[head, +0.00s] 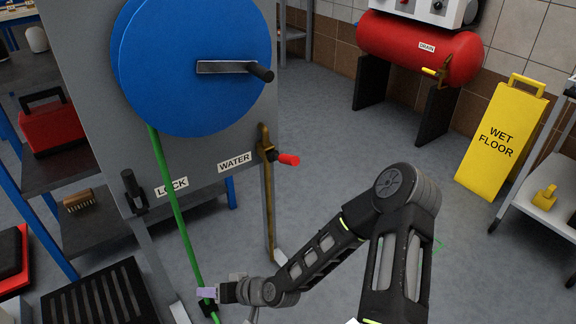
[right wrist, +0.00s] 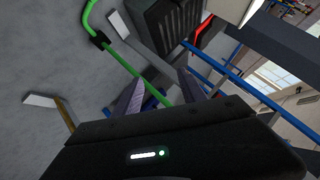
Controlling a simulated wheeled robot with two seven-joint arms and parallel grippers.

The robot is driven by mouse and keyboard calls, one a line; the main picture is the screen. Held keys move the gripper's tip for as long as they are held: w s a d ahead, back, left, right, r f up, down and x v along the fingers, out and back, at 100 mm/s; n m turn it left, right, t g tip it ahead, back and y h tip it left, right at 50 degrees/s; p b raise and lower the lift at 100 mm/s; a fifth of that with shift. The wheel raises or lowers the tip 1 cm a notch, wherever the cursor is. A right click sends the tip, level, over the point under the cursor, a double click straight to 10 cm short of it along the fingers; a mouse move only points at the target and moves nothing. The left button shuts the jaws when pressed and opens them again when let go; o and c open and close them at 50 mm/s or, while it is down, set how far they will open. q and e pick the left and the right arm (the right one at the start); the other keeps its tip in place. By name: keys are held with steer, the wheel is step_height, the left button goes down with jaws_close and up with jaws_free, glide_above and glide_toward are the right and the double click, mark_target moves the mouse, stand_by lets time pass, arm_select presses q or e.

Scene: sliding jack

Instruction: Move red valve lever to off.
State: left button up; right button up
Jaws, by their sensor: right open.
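The red valve lever (head: 288,160) sticks out to the right from a brass valve (head: 265,140) at the right edge of the grey panel, beside the WATER label (head: 235,162). My right gripper (head: 207,294) is low in the head view, below and left of the lever and well apart from it. The right wrist view shows its two fingers (right wrist: 162,80) spread open. The green hose (right wrist: 135,72) crosses near the fingers; I cannot tell whether it touches them. The lever cannot be made out in the wrist view. My left gripper is not in view.
The green hose (head: 172,205) runs down from the blue reel (head: 190,65), which has a crank (head: 235,68). A black LOCK handle (head: 134,190) is on the panel's left. A yellow wet floor sign (head: 500,140) and a red tank (head: 415,50) stand at the right. Floor between is clear.

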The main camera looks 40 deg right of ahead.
steer(key=w+d+r+t+h, duration=0.2)
steer(key=w+d+r, duration=0.15)
steer(key=d, duration=0.45)
steer(key=w+d+r+t+h, duration=0.1)
steer(key=w+d+r+t, duration=0.2)
steer(key=d+r, duration=0.35)
steer(key=t+h+b, duration=0.2)
steer(key=t+h, duration=0.2)
glide_toward(288, 160)
steer(key=w+d+f, duration=0.1)
steer(key=w+d, duration=0.1)
steer(key=w, duration=0.2)
steer(key=shift+a+f, duration=0.2)
steer(key=shift+a, duration=0.05)
steer(key=w, duration=0.2)
steer(key=w+b, duration=0.1)
steer(key=w, duration=0.1)
steer(key=w+b, duration=0.1)
steer(key=w, duration=0.1)
steer(key=shift+w+d+f, duration=0.1)
steer(key=shift+w+d, duration=0.25)
steer(key=shift+w, duration=0.05)
steer(key=shift+w+d, duration=0.1)
steer(key=shift+w, duration=0.4)
